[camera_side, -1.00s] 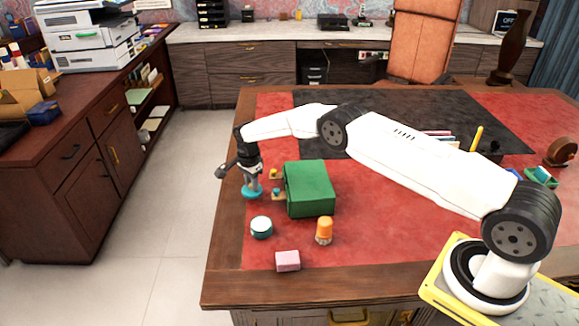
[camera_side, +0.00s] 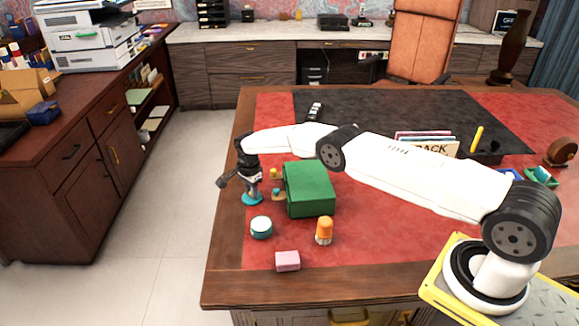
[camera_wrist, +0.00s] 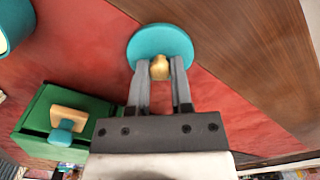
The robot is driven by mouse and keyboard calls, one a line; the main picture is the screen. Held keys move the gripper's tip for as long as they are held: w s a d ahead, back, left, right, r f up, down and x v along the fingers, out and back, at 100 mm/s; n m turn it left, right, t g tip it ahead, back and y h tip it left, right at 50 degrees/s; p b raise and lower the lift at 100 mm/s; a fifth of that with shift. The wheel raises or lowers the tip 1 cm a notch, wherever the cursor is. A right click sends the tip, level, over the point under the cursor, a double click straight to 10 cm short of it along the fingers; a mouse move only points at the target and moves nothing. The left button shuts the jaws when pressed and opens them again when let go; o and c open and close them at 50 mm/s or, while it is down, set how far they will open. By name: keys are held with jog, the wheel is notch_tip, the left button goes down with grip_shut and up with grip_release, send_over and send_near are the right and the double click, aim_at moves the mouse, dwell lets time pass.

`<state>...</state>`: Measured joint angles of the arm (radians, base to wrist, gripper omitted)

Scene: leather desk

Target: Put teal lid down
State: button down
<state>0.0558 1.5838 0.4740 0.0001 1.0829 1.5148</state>
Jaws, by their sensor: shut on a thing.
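The teal lid (camera_side: 251,199) is a flat round disc with a gold knob (camera_wrist: 160,69). My gripper (camera_wrist: 160,78) is shut on that knob, with a finger on each side. In the side view my gripper (camera_side: 253,187) points down with the lid beneath it, at the left edge of the red desk surface. The lid looks about level and very low over the desk. I cannot tell whether it touches. In the wrist view the lid overlaps the border between red leather and brown wood.
A green box (camera_side: 310,190) with small knobbed pieces on its left side stands right of my gripper. A teal-and-white round jar (camera_side: 261,227), an orange-topped item (camera_side: 324,230) and a pink block (camera_side: 287,261) stand nearer the front. The desk's wooden left edge (camera_side: 227,205) is close.

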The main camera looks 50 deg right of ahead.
jog(key=shift+f, duration=0.15)
jog(key=c, duration=0.5)
grip_release()
jog(key=shift+r, duration=0.2)
jog(key=shift+r, duration=5.95)
jog(key=shift+r, duration=0.15)
